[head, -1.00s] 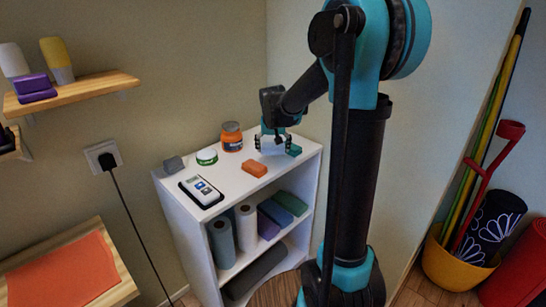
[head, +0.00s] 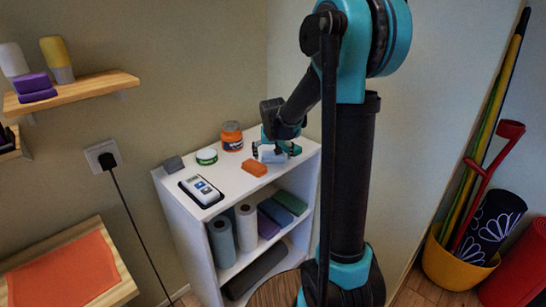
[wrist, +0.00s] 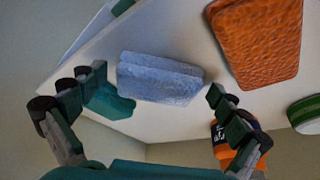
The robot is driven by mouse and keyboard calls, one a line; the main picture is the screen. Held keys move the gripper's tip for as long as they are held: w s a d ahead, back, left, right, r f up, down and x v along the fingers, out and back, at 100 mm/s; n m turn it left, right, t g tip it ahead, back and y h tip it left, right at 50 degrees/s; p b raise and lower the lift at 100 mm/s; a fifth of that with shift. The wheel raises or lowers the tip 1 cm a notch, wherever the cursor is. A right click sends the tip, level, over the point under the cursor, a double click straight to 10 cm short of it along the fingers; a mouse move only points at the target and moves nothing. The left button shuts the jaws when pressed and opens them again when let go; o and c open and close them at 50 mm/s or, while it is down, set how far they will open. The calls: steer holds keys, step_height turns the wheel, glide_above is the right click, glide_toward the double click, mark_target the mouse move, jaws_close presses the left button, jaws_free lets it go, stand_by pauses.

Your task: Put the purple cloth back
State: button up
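A purple folded stack (head: 35,86), which looks like cloth, lies on the wooden wall shelf at the upper left of the head view. Another purple item (head: 270,220) stands inside the white shelf unit. My gripper (head: 270,151) is over the back right of the unit's top, far from the purple stack. In the wrist view its fingers (wrist: 156,85) are spread on either side of a pale blue-grey folded block (wrist: 160,78), with gaps at both sides. The block (head: 271,155) also shows in the head view. No purple thing shows in the wrist view.
The white unit's top (head: 227,179) also holds an orange block (head: 254,168), a teal piece (wrist: 108,101), an orange jar (head: 231,137), a green-rimmed tin (head: 206,156), a remote-like device (head: 201,190) and a grey block (head: 173,164). A cord hangs from the wall socket (head: 102,156).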

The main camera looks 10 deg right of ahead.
steer(key=shift+r, duration=0.1)
steer(key=d+v, duration=0.1)
steer(key=v, duration=1.1)
steer(key=s+d+f+n, duration=0.1)
steer(key=s+d+f, duration=0.1)
steer(key=s+f, duration=0.6)
steer(key=s+d+f, duration=0.1)
steer(key=s+f, duration=0.8)
steer(key=s, duration=0.8)
steer(key=shift+d+f+n+y, duration=0.15)
steer(key=shift+d+n+y, duration=0.15)
steer(key=shift+d+n, duration=0.1)
